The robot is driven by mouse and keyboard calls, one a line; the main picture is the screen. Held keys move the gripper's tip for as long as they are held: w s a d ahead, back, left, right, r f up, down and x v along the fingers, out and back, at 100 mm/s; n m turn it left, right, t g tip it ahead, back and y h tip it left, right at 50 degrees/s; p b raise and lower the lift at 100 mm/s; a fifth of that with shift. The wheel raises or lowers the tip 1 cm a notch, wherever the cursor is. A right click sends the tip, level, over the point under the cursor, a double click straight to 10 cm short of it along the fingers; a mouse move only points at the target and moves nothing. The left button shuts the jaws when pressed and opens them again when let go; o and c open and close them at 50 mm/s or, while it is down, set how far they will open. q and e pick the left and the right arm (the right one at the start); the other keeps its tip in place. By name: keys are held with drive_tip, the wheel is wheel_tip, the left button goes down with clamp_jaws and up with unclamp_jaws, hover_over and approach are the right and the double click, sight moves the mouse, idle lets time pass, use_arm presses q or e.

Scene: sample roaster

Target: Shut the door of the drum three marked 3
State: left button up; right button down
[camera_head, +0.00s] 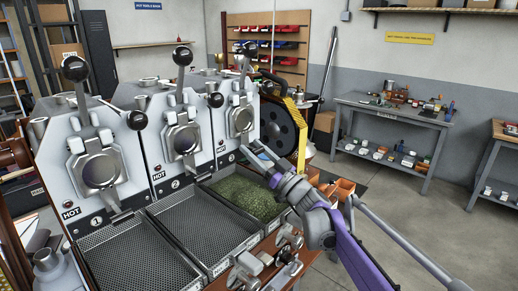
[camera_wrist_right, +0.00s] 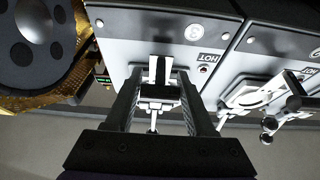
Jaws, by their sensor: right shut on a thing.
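Drum three (camera_head: 225,120) is the rightmost of the roaster's white drums; its mark 3 (camera_wrist_right: 195,32) shows upside down in the right wrist view. Its door (camera_head: 241,120) is a metal plate with a round window, low on the drum's front. I cannot tell how far the door stands from the frame. My right gripper (camera_head: 257,153) comes in from the lower right, at the bottom of this door. In the wrist view the fingers lie either side of the door's handle (camera_wrist_right: 156,92) and are shut on it. My left gripper is not in view.
Green beans (camera_head: 250,197) lie in the tray under drum three. The trays under drum two (camera_head: 185,135) and drum one (camera_head: 98,165) look empty. Black-knobbed levers (camera_head: 183,56) stick up nearby. A dark wheel with a yellow guard (camera_head: 297,125) stands right of drum three.

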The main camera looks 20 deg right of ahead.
drive_tip(key=shift+r, duration=0.1)
idle(0.3)
drive_tip(key=c, duration=0.6)
unclamp_jaws()
drive_tip(key=shift+w, duration=0.1)
drive_tip(key=o, duration=0.3)
drive_tip(key=shift+w+a, duration=0.1)
drive_tip(key=shift+a, duration=0.05)
drive_tip(key=shift+s+d+f, duration=0.2)
drive_tip(key=shift+s+f, duration=0.05)
drive_tip(key=shift+s, duration=0.1)
drive_tip(key=s+d, duration=0.1)
drive_tip(key=s, duration=0.3)
drive_tip(key=s+d, duration=0.2)
drive_tip(key=s, duration=0.1)
drive_tip(key=s+d, duration=0.1)
drive_tip(key=s, duration=0.3)
drive_tip(key=shift+s+d, duration=0.3)
drive_tip(key=shift+d, duration=0.05)
